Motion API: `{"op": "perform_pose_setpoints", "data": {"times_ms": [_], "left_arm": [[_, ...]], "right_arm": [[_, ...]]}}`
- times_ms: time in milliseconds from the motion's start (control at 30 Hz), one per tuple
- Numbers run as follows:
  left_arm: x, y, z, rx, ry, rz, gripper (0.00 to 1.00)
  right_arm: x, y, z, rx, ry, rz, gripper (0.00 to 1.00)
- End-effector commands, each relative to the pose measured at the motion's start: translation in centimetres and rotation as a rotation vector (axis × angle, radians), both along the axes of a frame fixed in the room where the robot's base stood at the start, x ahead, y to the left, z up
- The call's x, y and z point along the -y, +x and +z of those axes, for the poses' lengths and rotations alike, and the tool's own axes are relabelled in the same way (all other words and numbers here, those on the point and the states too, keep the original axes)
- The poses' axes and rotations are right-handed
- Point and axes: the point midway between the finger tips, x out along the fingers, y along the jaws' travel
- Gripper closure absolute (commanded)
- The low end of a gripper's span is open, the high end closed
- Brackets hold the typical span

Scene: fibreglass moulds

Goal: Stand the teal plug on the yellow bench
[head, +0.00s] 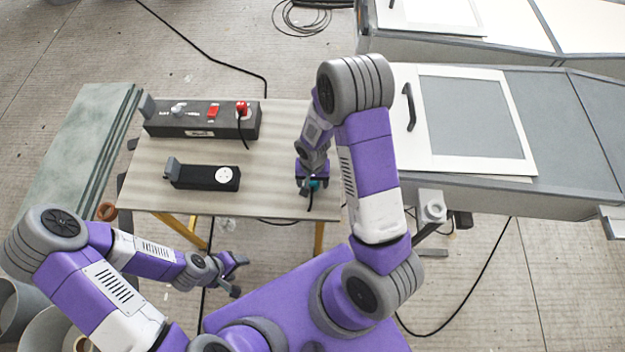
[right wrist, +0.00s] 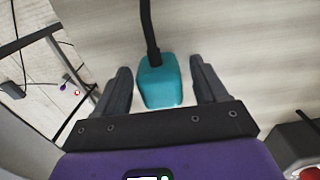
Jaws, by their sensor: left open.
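The teal plug (head: 316,184) is at the right part of the yellow-legged bench (head: 275,150), largely hidden by my right gripper (head: 312,186) in the head view. In the right wrist view, the plug (right wrist: 163,85) lies between the two dark fingers of my right gripper (right wrist: 163,88), with a gap on each side. Its black cord runs away towards the top of that picture. I cannot tell whether the plug stands or lies. My left gripper (head: 238,276) is open and empty, in front of the bench's near edge.
A long black socket box (head: 195,119) with a red switch and a red plug is at the bench's back left. A smaller black box (head: 206,178) with a white socket is nearer. A grey-framed bench (head: 580,130) stands right; green boards (head: 85,145) are left.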

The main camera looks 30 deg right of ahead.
Motion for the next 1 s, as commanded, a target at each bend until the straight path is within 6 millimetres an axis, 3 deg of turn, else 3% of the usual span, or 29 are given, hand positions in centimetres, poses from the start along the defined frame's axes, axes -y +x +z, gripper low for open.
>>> {"op": "perform_pose_setpoints", "data": {"times_ms": [267, 367, 700, 1000], "left_arm": [[0.0, 0.0, 0.4, 0.000, 0.000, 0.000, 0.42], [0.0, 0.0, 0.9, 0.000, 0.000, 0.000, 0.42], [0.0, 0.0, 3.0, 0.000, 0.000, 0.000, 0.42], [0.0, 0.0, 3.7, 0.000, 0.000, 0.000, 0.42]], "right_arm": [[0.0, 0.0, 0.4, 0.000, 0.000, 0.000, 0.28], [0.0, 0.1, 1.9, 0.004, 0.000, -0.001, 0.28], [0.0, 0.1, 9.3, 0.006, 0.001, 0.000, 0.28], [0.0, 0.0, 12.3, 0.000, 0.000, 0.000, 0.28]]}}
